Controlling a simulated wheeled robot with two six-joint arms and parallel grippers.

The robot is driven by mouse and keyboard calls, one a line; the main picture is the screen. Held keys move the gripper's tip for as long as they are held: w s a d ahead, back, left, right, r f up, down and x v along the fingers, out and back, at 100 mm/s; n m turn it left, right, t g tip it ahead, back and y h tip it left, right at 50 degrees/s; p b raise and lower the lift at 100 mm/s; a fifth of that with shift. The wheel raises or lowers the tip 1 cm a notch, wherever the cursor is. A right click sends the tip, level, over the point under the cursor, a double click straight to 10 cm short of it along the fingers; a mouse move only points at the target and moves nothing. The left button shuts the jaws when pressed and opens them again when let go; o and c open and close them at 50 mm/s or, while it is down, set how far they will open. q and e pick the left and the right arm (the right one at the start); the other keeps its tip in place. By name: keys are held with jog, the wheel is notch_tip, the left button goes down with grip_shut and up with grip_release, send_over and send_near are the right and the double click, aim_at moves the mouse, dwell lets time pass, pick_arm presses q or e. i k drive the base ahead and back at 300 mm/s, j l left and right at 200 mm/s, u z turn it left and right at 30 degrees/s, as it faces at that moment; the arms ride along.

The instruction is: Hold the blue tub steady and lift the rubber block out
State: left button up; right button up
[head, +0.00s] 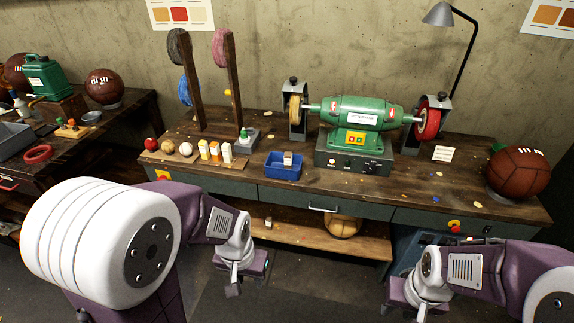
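The blue tub (282,172) stands on the wooden workbench, in front of and left of the green polishing machine. A small pale block (288,158), which looks like the rubber block, shows inside the tub, its top at about rim height. My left gripper (234,290) hangs low in front of the bench, below and left of the tub, apart from it. My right gripper (386,306) is low at the front right, far from the tub. Both point downward and their fingers are too small or hidden to judge.
The green machine (355,113) with its control box sits right of the tub. Small balls and upright orange and white blocks (215,150) stand left of it. A brown ball (518,172) sits at the bench's right end. The bench's front edge lies between my grippers and the tub.

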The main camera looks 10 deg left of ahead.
aim_at(288, 155)
jog(key=i+j, duration=0.2)
jog(key=i, duration=0.35)
jog(key=i+j+u, duration=0.1)
jog(key=i, duration=0.45)
jog(key=i+j, duration=0.25)
jog(key=i, duration=0.3)
jog(key=u, duration=0.05)
